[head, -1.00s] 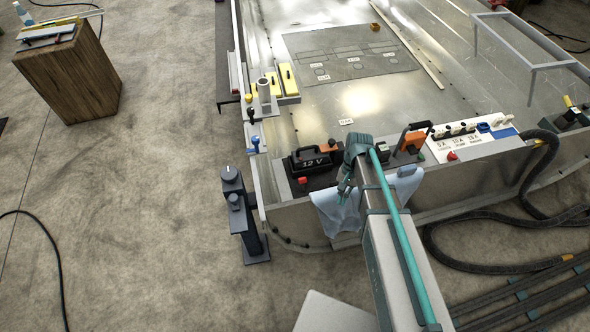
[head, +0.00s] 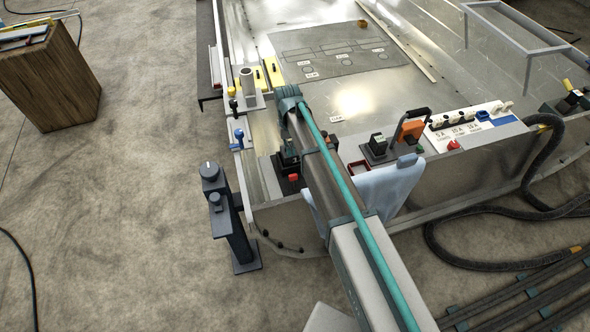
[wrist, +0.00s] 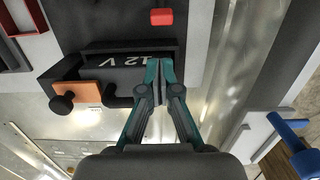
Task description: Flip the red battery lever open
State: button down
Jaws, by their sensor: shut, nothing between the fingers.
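A small red block (wrist: 161,17), which looks like the red battery lever, shows at the top of the wrist view, and at the near edge in the head view (head: 293,177). The black battery (wrist: 110,62) marked 12 V lies just beside it; in the head view my arm covers most of the battery. My gripper (wrist: 160,65) is shut and empty, its fingertips over the right end of the battery in the wrist view, apart from the red block. In the head view the fingers are hidden behind my arm. Whether fingertips touch the battery cannot be told.
An orange part with a black knob (wrist: 62,104) sits by the battery. A blue lever (wrist: 287,132) stands at the right of the wrist view. A pale cloth (head: 390,188) hangs over the front edge. A switch panel (head: 470,127) stands to the right.

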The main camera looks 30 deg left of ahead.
aim_at(291, 169)
jog(key=shift+f, duration=0.1)
jog(key=f, duration=0.6)
jog(key=f+p, duration=0.1)
jog(key=f, duration=0.2)
jog(key=shift+s+d+f, duration=0.35)
jog(key=shift+d+f, duration=0.05)
jog(key=shift+s, duration=0.15)
